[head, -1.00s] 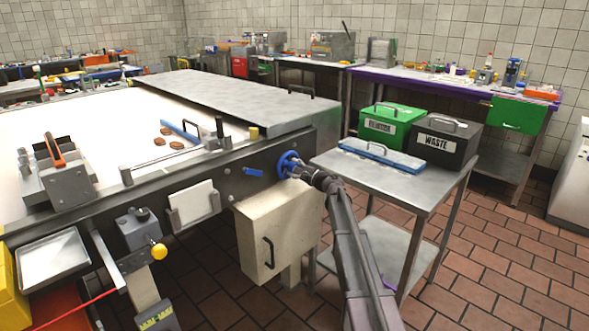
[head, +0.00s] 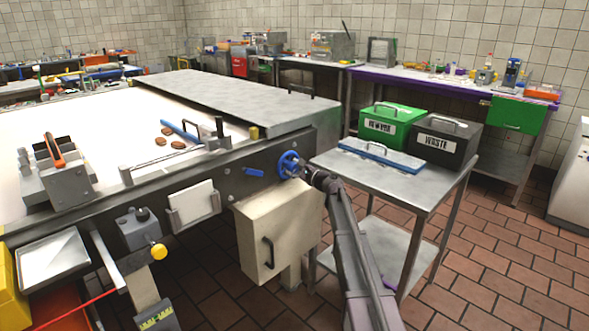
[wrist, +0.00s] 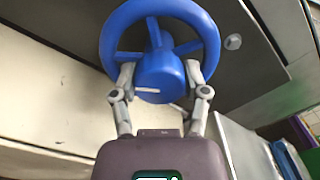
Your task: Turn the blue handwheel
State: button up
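The blue handwheel (head: 287,162) is mounted on the dark side rail of the white-topped machine in the head view. In the wrist view the wheel (wrist: 208,29) fills the upper middle, with its rim, spokes and a round hub bearing a short white mark. My gripper (head: 303,172) reaches the wheel from the front right. In the wrist view, the fingers of my gripper (wrist: 160,76) lie on the left and right of the hub, inside the rim, and appear to press on its sides. The far side of the hub is hidden.
A cream box (head: 276,222) with a black handle hangs below the wheel. A small steel table (head: 410,190) to the right bears a green bin (head: 385,128), a dark bin (head: 442,148) and a blue-edged lid (head: 381,155). A blue lever (head: 254,172) sits left of the wheel.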

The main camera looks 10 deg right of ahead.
jog(key=o, duration=0.3)
jog(key=shift+w+d, duration=0.1)
jog(key=shift+w, duration=0.05)
jog(key=shift+o, duration=0.5)
jog(key=v, duration=1.2)
